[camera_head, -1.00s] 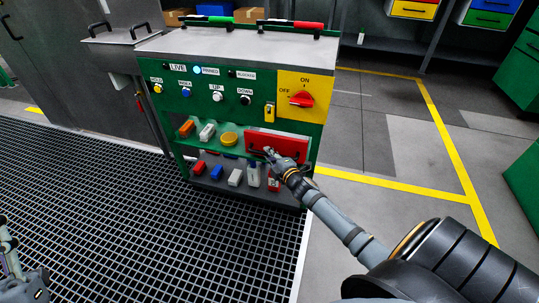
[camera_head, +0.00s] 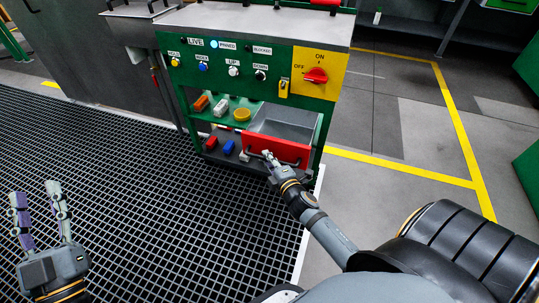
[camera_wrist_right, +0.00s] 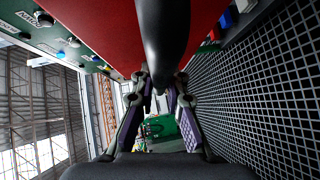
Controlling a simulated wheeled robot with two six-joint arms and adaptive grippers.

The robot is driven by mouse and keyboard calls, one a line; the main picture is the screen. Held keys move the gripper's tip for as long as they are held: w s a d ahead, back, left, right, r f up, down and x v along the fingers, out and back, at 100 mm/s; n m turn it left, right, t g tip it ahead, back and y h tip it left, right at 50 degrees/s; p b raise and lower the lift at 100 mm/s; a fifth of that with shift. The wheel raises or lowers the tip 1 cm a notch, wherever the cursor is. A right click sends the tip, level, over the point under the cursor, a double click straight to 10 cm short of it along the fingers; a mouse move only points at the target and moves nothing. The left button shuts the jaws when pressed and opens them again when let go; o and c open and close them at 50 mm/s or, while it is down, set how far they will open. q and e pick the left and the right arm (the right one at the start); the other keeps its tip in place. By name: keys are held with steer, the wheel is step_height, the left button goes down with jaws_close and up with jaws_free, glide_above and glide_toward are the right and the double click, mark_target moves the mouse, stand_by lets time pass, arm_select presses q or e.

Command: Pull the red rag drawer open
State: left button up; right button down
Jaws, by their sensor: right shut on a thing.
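The red rag drawer (camera_head: 290,151) stands pulled out of the green cabinet, and its grey inside (camera_head: 287,127) shows from above. My right gripper (camera_head: 267,156) is at the dark handle on its front. In the right wrist view the red front (camera_wrist_right: 95,22) fills the top, and the dark handle (camera_wrist_right: 165,45) runs down between the fingers of the right gripper (camera_wrist_right: 159,88), which is shut on it. My left gripper (camera_head: 37,195) is open and empty over the floor grating, its two fingers apart.
The green control cabinet (camera_head: 222,88) carries buttons and a yellow panel with a red switch (camera_head: 316,75). Small coloured items, including a yellow round one (camera_head: 242,115), lie on its shelves left of the drawer. The floor grating (camera_head: 130,190) in front is clear.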

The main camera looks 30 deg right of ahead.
steer(key=c, duration=1.3)
jaws_free()
steer(key=shift+c, duration=0.2)
steer(key=s+r, duration=0.1)
steer(key=s, duration=1.1)
steer(key=shift+a+r, duration=0.35)
steer(key=shift+a, duration=0.05)
